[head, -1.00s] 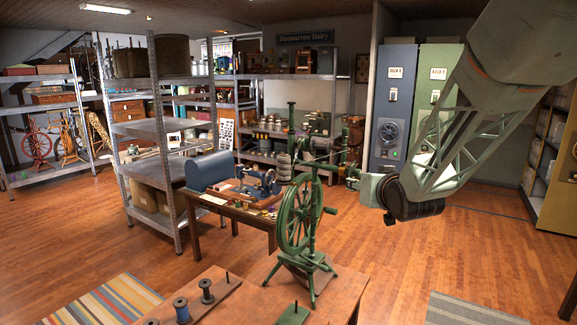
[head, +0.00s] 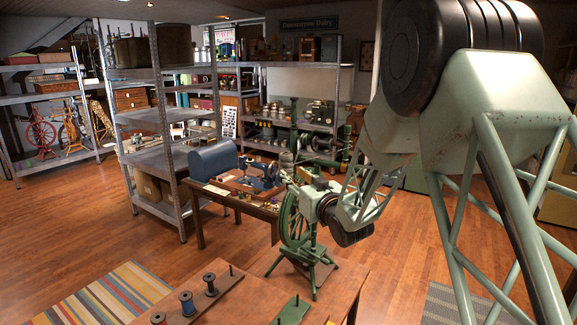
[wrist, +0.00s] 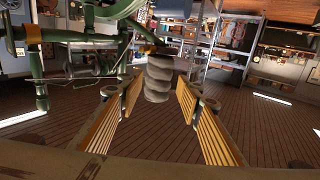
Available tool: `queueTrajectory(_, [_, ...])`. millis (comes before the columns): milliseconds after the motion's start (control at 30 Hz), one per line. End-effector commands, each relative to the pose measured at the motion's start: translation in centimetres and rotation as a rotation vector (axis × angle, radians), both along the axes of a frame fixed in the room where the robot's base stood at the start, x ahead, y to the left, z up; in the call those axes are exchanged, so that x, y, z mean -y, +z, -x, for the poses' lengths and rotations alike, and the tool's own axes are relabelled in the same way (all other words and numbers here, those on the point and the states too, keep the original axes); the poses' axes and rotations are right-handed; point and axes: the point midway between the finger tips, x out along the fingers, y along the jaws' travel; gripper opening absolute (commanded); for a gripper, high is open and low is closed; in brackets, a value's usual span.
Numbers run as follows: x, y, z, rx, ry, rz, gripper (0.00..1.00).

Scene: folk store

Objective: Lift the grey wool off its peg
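The grey wool (wrist: 158,78) is a ribbed, stacked bundle in the middle of the wrist view. My gripper (wrist: 156,92) is open, with a yellow ribbed pad on either side of the wool. Gaps show between the pads and the wool, which sits around the fingertips. The peg is not clearly visible. The green spinning wheel (wrist: 108,62) fills the left of the wrist view.
A table with a blue sewing machine (head: 262,178) stands behind the wheel. A rack with several spools (head: 187,303) lies at the front left. Metal shelves (head: 160,115) stand behind. Open floor (head: 100,235) lies to the left.

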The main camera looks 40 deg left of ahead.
Motion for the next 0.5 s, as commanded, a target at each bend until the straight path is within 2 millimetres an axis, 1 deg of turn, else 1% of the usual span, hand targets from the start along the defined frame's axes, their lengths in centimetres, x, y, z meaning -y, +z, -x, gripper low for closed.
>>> queueTrajectory(367, [-0.06, -0.04, 0.04, 0.000, 0.001, 0.000, 0.33])
queueTrajectory(500, [-0.37, -0.02, -0.12, 0.000, 0.001, -0.001, 0.33])
